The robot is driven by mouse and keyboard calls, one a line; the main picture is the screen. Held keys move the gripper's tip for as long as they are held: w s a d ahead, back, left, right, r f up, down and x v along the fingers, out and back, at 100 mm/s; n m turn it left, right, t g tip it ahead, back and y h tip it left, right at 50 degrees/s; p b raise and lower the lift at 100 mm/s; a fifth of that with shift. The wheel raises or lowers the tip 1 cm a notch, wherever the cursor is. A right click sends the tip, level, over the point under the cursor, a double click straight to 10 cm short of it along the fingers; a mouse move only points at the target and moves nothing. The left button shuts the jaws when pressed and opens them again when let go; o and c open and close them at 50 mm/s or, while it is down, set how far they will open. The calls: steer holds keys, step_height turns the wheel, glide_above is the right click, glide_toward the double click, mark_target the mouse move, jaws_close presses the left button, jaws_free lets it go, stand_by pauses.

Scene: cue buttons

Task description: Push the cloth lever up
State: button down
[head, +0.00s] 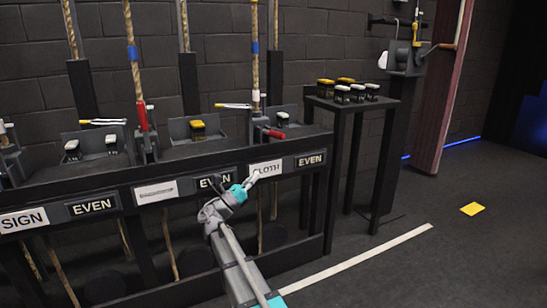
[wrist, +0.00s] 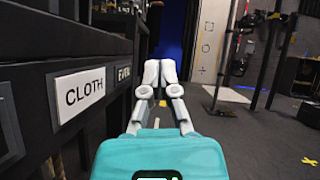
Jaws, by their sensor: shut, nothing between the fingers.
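The CLOTH sign (head: 265,168) is on the front rail of the black rack. Above it stands a lever with a red handle (head: 273,133), which sticks out low and nearly level, unlike the upright red handle to its left. My gripper (head: 254,177) is in front of the rail, overlapping the sign's lower left corner and below the lever. In the wrist view my gripper (wrist: 160,72) is shut and empty, pointing along the rack. The CLOTH sign (wrist: 78,92) shows to its left there; the lever is not visible in that view.
Another lever's red handle (head: 142,116) stands upright further left. EVEN plates (head: 311,159) sit beside the signs. A black side table (head: 344,108) with several small jars stands right of the rack. The dark floor to the right (head: 440,255) is open.

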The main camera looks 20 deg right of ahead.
mark_target(272, 133)
steer(key=shift+w+a+f+n+t+b, duration=0.25)
steer(key=shift+a+f+n+t+b, duration=0.1)
steer(key=shift+f+b, duration=0.1)
steer(key=shift+d+r, duration=0.1)
steer(key=w+d+r+p, duration=0.2)
steer(key=d+r+p, duration=0.6)
steer(key=r+p, duration=0.1)
steer(key=shift+d+r+p, duration=0.25)
steer(key=shift+r+p, duration=0.05)
steer(key=shift+p, duration=0.1)
stand_by(0.6)
steer(key=shift+w+a+r, duration=0.1)
steer(key=shift+a+r, duration=0.05)
steer(key=shift+a, duration=0.1)
stand_by(0.4)
